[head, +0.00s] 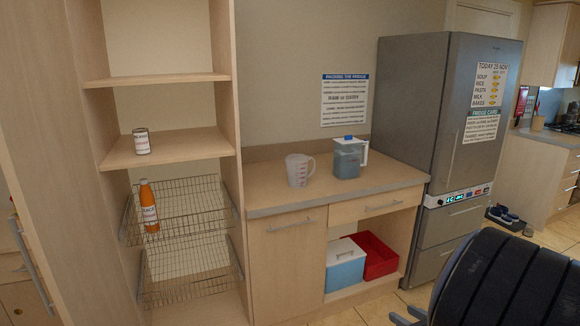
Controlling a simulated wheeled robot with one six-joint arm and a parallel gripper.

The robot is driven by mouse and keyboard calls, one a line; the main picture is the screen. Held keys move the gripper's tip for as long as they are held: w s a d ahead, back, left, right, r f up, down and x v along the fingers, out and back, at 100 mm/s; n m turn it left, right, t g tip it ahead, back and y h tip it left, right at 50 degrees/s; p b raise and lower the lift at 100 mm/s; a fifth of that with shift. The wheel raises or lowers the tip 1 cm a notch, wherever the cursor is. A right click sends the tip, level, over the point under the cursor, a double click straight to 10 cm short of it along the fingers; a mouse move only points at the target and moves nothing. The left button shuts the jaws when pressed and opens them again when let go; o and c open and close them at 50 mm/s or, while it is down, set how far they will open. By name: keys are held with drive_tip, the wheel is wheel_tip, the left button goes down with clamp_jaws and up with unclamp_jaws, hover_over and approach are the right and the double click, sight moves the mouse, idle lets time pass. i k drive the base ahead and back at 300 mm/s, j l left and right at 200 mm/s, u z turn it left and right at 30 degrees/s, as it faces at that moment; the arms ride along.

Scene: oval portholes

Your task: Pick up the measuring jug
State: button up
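The measuring jug (298,170) is a translucent white jug with red markings. It stands upright on the wooden counter (262,190), with its handle towards the right. Nothing touches it. A clear jug with a blue lid and bluish contents (348,158) stands to its right, a little apart, with a white handle.
The fridge (410,110) stands right of the counter. Shelves on the left hold a tin (141,141), and a wire basket (185,228) holds an orange bottle (149,206). A cool box (345,265) and a red crate (376,257) sit under the counter. The counter's front is clear.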

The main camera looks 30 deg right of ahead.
sight(296, 165)
drive_tip(key=i+l, duration=0.2)
drive_tip(key=i, duration=0.3)
drive_tip(key=i+l, duration=0.2)
drive_tip(key=i, duration=0.35)
drive_tip(key=i+l, duration=0.2)
drive_tip(key=i, duration=0.3)
drive_tip(key=i+l, duration=0.25)
drive_tip(key=i, duration=0.25)
drive_tip(key=i+l+u, duration=0.1)
drive_tip(key=i, duration=0.4)
drive_tip(key=i+l, duration=0.05)
drive_tip(key=l, duration=0.05)
